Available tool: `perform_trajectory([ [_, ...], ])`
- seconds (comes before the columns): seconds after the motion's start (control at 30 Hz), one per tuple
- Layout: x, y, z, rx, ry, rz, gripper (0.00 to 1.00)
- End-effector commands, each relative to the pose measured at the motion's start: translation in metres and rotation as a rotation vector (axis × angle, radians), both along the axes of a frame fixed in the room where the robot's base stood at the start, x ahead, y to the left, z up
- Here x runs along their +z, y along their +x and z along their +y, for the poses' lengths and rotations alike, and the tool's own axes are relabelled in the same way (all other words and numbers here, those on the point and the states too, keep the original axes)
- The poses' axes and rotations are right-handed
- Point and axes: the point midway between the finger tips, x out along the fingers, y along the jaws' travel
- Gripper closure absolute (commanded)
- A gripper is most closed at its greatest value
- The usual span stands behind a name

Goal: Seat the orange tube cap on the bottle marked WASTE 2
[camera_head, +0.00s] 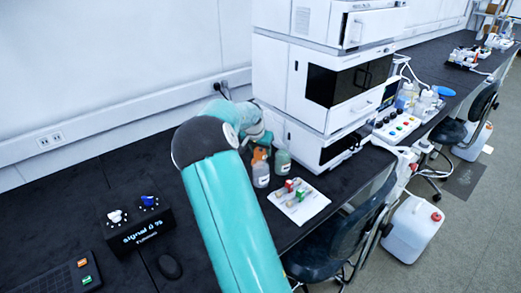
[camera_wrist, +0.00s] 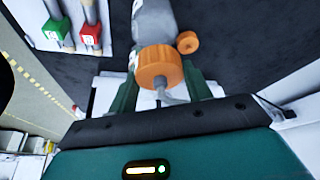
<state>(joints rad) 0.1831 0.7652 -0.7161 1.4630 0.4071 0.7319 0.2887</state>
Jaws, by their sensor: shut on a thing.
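The orange tube cap (camera_wrist: 160,68) is between the fingers of my gripper (camera_wrist: 161,80) in the wrist view, with a pale tube running from it towards my palm. My gripper is shut on it. A grey bottle (camera_wrist: 153,20) lies directly beyond the cap; whether they touch I cannot tell. In the head view, orange shows at the top of the front bottle (camera_head: 261,177), and a greenish bottle (camera_head: 282,163) stands just right of it. Their labels are too small to read, so I cannot tell which is WASTE 2. My arm partly hides my gripper there.
A smaller orange cap (camera_wrist: 187,42) is right of the held cap. A white tray (camera_head: 313,208) with red and green pieces lies right of the bottles. The white instrument stack (camera_head: 300,75) rises close behind. A black signal box (camera_head: 140,232) stands left on the dark bench.

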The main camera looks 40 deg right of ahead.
Motion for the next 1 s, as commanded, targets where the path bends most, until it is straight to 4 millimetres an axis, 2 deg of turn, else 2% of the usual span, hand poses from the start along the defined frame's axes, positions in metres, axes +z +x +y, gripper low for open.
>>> perform_trajectory([
  [0.6, -0.018, 0.000, 0.001, 0.000, 0.001, 0.000, 0.74],
  [1.0, -0.020, 0.001, 0.001, 0.000, 0.000, 0.000, 0.74],
])
